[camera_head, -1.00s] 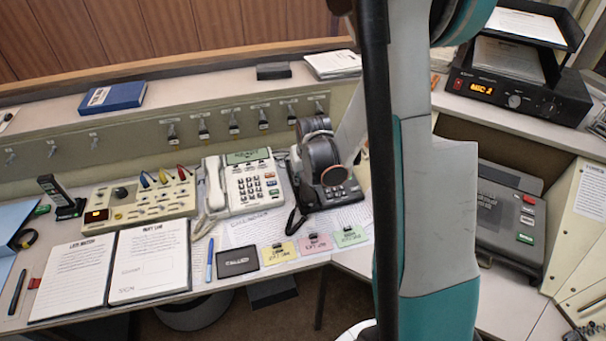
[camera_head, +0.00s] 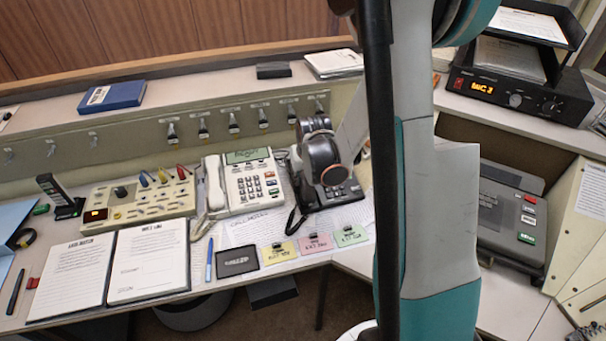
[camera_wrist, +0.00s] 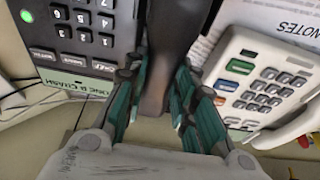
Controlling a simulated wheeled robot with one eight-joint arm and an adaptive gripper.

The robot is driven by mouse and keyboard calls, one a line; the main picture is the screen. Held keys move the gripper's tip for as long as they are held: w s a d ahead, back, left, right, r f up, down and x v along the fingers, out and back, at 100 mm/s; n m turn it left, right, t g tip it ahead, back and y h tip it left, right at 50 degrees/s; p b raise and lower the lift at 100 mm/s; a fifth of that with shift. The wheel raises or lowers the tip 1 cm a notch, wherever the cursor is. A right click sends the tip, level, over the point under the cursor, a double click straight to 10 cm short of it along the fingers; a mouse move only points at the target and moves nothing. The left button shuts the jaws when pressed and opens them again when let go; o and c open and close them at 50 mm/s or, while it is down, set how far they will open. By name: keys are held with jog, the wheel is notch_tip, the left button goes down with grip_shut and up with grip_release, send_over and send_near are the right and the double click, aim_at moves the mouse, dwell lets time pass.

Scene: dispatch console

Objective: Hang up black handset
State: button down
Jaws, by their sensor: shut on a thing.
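The black handset (camera_wrist: 178,28) runs from the top of the wrist view down between the teal-padded fingers of my gripper (camera_wrist: 163,82), which is shut on it. In the wrist view the black phone (camera_wrist: 110,60) with its keypad is just left of the handset. In the head view the black phone (camera_head: 345,190) stands right of the white phone, partly hidden by my dark wrist link. A black end of the handset (camera_head: 291,222) shows at the phone's lower left. I cannot tell whether the handset touches its cradle.
The white phone (camera_head: 247,187) stands close on the left and also shows in the wrist view (camera_wrist: 262,85). A beige switch panel (camera_head: 140,202) is further left. Yellow, pink and green cards (camera_head: 314,243) lie in front. A grey device (camera_head: 507,218) stands right of my arm.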

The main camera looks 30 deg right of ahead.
jog(key=shift+f+b, duration=0.35)
dwell(0.3)
jog(key=c, duration=1.2)
grip_release()
jog(key=shift+c, duration=0.2)
jog(key=shift+o, duration=0.6)
jog(key=o, duration=0.4)
jog(key=shift+c, duration=0.2)
jog(key=shift+r, duration=0.15)
jog(key=shift+s+a+r+p, duration=0.1)
jog(key=shift+s+r+p, duration=0.05)
jog(key=shift+r+p, duration=0.85)
jog(key=shift+s+r+p, duration=0.15)
jog(key=shift+r+p, duration=0.4)
jog(key=shift+r, duration=0.7)
jog(key=shift+s+a+r+p, duration=0.1)
jog(key=shift+s+r+p, duration=0.05)
jog(key=shift+r+p, duration=0.85)
jog(key=shift+r, duration=0.15)
